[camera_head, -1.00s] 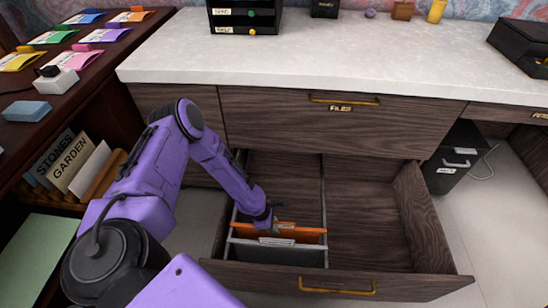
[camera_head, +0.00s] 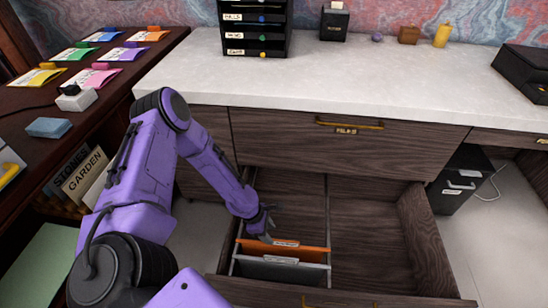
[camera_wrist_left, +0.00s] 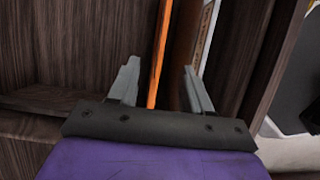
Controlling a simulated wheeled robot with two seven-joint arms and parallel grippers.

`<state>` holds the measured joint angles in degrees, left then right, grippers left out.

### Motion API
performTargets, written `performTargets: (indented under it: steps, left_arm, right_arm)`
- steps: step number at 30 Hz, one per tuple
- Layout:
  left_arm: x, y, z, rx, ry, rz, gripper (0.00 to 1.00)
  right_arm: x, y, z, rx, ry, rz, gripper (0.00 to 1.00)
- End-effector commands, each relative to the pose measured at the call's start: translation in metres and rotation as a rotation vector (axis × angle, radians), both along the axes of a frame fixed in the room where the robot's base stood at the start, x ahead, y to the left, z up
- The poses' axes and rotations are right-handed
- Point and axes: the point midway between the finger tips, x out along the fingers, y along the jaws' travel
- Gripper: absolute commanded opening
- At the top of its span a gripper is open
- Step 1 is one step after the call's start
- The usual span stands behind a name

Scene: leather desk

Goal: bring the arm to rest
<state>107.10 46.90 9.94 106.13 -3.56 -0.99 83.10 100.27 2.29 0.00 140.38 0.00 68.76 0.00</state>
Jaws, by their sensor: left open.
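My left arm is purple and reaches from the left into the open lower drawer. My left gripper (camera_head: 266,235) is just above the orange folder (camera_head: 290,249), at the back-left part of the drawer. In the left wrist view the gripper (camera_wrist_left: 160,85) is open, with its grey fingers apart and the orange folder's edge (camera_wrist_left: 160,55) seen between them. I cannot tell whether the fingers touch the folder. A grey folder (camera_head: 280,270) hangs in front of the orange one. My right gripper is out of view.
The drawer (camera_head: 430,245) is pulled out, its right compartment empty. Above it is a closed drawer with a brass handle (camera_head: 350,124) and the white desktop (camera_head: 330,85). A dark side table with colored envelopes (camera_head: 100,75) stands left. A black bin (camera_head: 460,180) stands right.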

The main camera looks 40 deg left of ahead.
Motion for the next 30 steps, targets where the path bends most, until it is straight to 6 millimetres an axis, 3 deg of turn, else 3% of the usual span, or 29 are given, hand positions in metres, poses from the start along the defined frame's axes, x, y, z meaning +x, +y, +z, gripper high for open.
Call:
performTargets:
  steps: [3, 11, 17, 20, 22, 27, 30]
  left_arm:
    - [-0.002, 0.003, 0.008, -0.001, -0.001, 0.000, 0.49]
    - [-0.002, 0.003, 0.007, 0.003, -0.005, -0.015, 0.49]
    - [0.006, 0.014, 0.006, 0.191, -0.182, -0.201, 0.49]
    - [-0.016, 0.003, 0.019, 0.383, -0.239, -0.430, 0.49]
    - [-0.046, -0.004, 0.036, 0.532, -0.240, -0.643, 0.49]
    - [-0.138, -0.004, 0.107, 0.837, -0.145, -1.203, 0.49]
    - [-0.172, -0.002, 0.136, 0.874, -0.099, -1.369, 0.49]
  right_arm:
    - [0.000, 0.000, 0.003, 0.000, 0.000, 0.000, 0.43]
    - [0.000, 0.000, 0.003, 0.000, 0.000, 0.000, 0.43]
    - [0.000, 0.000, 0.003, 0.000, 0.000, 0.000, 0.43]
    - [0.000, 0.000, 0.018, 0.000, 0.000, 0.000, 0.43]
    - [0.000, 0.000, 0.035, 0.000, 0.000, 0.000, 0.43]
    - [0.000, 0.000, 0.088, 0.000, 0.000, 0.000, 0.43]
    - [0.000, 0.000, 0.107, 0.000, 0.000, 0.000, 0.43]
